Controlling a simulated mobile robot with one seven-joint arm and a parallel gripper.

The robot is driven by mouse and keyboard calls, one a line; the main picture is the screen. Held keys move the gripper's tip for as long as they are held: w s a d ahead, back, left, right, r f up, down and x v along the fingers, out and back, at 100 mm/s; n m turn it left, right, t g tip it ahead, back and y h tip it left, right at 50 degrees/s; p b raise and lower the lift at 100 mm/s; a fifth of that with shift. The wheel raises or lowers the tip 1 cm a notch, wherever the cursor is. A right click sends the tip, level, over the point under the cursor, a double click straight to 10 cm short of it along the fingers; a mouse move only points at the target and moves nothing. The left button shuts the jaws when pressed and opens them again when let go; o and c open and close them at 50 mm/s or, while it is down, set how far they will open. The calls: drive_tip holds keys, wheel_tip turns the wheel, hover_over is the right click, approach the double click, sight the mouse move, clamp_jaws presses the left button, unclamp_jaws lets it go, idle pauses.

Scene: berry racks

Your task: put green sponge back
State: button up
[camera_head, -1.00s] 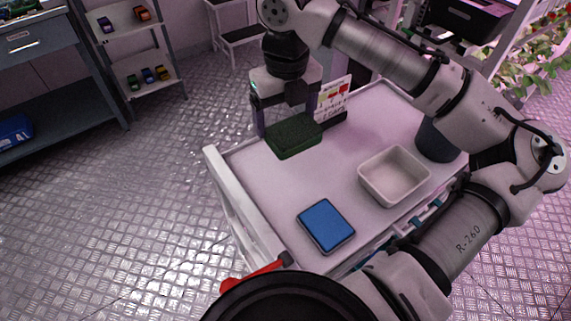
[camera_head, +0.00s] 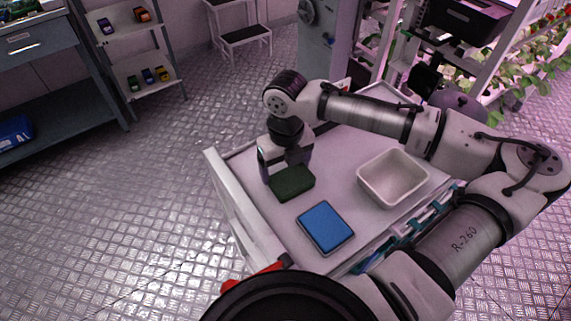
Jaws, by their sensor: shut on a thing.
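The green sponge (camera_head: 292,184) is a dark green block near the left side of the white cart top, just behind the blue pad. My gripper (camera_head: 286,170) points down over it, with its fingers at the sponge's rear part. It is shut on the sponge. I cannot tell whether the sponge touches the cart top. The far finger's tip is partly hidden.
A blue pad in a grey tray (camera_head: 326,227) lies in front of the sponge. A white bin (camera_head: 393,177) stands to the right. The cart's raised white left edge (camera_head: 226,196) runs beside the sponge. My arm spans the cart's back.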

sight(286, 170)
drive_tip(key=shift+f, duration=0.1)
drive_tip(key=shift+f, duration=0.15)
drive_tip(key=o, duration=1.2)
drive_tip(key=shift+c, duration=0.2)
drive_tip(key=shift+r, duration=0.2)
wheel_tip(286, 170, up, 12)
drive_tip(key=shift+b, duration=0.3)
